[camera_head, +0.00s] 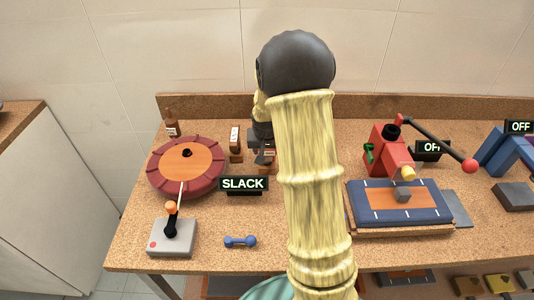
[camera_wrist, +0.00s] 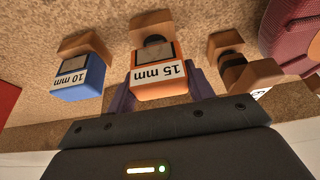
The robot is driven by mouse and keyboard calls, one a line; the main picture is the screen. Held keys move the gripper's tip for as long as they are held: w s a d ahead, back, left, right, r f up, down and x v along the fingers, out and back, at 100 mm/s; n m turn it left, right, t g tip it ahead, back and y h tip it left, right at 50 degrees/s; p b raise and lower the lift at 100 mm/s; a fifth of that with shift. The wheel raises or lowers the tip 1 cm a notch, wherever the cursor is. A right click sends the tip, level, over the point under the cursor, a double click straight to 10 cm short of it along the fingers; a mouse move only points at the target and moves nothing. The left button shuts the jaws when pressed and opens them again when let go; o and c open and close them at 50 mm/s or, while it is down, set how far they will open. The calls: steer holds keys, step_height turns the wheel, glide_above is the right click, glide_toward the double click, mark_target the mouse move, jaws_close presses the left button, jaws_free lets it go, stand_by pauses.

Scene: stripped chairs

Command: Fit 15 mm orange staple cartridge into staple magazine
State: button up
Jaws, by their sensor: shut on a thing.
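The orange 15 mm staple cartridge (camera_wrist: 160,75) stands in the middle of the wrist view, its white label facing the camera. My gripper (camera_wrist: 158,92) is shut on it, with a dark finger at each side. The cartridge still appears to be at the bench top; I cannot tell whether it is lifted. In the head view my gripper (camera_head: 264,152) is over the back of the bench, partly hidden by my arm. A red tool (camera_head: 385,150) with a long lever stands at the right; I cannot make out a staple magazine for certain.
A blue 10 mm cartridge (camera_wrist: 80,75) stands left of the orange one, and a brown one (camera_wrist: 245,75) right, in the wrist view. A round red seat (camera_head: 187,165), a SLACK sign (camera_head: 243,184), a joystick box (camera_head: 172,236) and a blue padded board (camera_head: 400,202) occupy the bench.

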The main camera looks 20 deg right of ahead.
step_height(320, 180, up, 8)
steer(key=shift+r, duration=0.2)
stand_by(0.4)
steer(key=shift+o, duration=1.1)
steer(key=c, duration=0.6)
steer(key=shift+f, duration=0.1)
